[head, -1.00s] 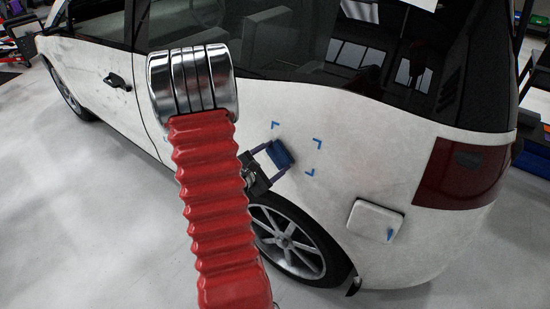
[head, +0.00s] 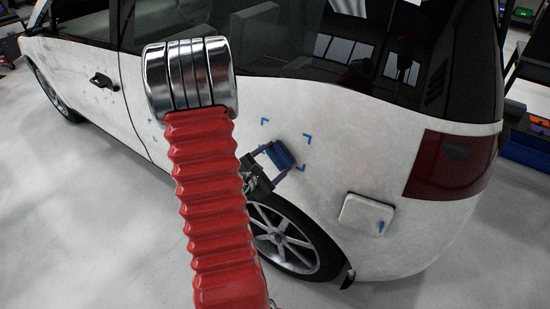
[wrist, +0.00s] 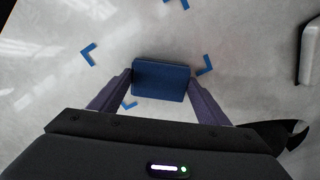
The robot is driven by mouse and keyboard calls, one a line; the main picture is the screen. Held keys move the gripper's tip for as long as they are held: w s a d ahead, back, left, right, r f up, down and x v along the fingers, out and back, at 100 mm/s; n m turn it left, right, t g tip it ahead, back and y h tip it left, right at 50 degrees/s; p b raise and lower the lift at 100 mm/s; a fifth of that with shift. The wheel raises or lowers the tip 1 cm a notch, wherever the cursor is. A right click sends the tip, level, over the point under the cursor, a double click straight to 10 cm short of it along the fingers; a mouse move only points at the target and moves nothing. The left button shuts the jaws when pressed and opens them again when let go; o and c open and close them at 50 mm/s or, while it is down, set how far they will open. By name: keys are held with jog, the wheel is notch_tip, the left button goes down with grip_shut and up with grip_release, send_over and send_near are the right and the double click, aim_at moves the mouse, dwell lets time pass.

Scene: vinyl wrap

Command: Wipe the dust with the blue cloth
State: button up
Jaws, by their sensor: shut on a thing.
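My gripper (head: 281,156) is shut on the blue cloth (head: 283,153), a flat, dark blue pad. It is in front of the white car's rear side panel (head: 335,165), above the rear wheel. In the wrist view the cloth (wrist: 162,82) sits between the two purple fingers, close to the panel; I cannot tell if it touches. Blue corner marks (head: 307,138) frame this patch; in the wrist view one mark (wrist: 88,54) is left of the cloth and another (wrist: 205,65) right. Faint grey dust shows on the panel; my arm hides part of it.
A square white flap (head: 366,213) with a small blue mark stands out from the panel at the right. The rear wheel (head: 290,238) is below the gripper. Another blue mark (head: 153,122) is left of my arm. The floor (head: 90,210) at left is clear.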

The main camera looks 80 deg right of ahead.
aim_at(268, 153)
jog(key=shift+d, duration=0.1)
dwell(0.3)
jog(key=shift+w+d, duration=0.2)
jog(key=shift+w, duration=0.45)
jog(key=shift+w+d, duration=0.25)
jog(key=shift+w, duration=0.35)
jog(key=shift+w+d, duration=0.2)
jog(key=shift+w, duration=0.45)
jog(key=shift+a, duration=0.1)
jog(key=shift+v, duration=2.9)
jog(key=shift+v, duration=1.5)
